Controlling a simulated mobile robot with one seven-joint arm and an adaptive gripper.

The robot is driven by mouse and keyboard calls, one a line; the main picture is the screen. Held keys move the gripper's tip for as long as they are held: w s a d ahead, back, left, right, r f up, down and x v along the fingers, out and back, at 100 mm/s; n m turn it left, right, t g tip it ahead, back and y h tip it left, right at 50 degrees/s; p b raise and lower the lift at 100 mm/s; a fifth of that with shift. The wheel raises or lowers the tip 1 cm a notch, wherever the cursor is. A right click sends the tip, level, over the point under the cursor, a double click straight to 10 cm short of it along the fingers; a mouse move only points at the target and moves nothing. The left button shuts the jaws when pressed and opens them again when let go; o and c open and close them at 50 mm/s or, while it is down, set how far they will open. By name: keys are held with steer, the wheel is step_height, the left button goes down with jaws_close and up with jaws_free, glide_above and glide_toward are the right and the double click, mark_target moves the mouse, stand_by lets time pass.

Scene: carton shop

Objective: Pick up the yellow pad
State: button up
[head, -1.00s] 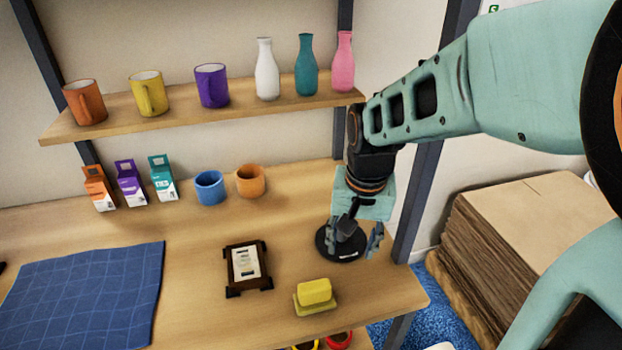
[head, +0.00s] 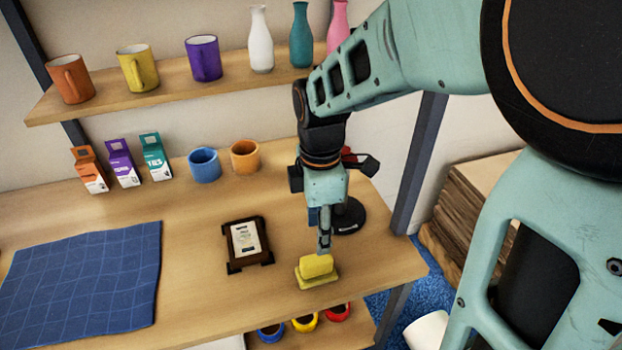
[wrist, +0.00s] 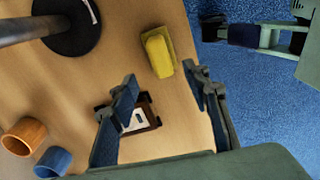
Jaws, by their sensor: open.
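The yellow pad (head: 317,266) is a small bright block on a flat, duller yellow base (head: 318,281), near the front right of the table. It also shows in the wrist view (wrist: 158,55), ahead of the fingers. My gripper (head: 324,250) points down just above and behind the pad in the head view, its fingers nearly in line with each other there. In the wrist view my gripper (wrist: 163,82) is open, with its two fingers apart and nothing between them. Whether a fingertip touches the pad cannot be told.
A dark-framed plaque (head: 244,242) lies left of the pad. A round black base (head: 348,215) stands behind my gripper. Blue (head: 204,165) and orange (head: 245,157) cups are farther back.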

mark_target(317, 258)
steer(key=shift+f+n, duration=0.1)
steer(key=shift+n, duration=0.2)
steer(key=shift+s+a+f, duration=0.1)
steer(key=shift+f, duration=0.3)
step_height(317, 258, down, 10)
steer(key=shift+r, duration=0.1)
jaws_close()
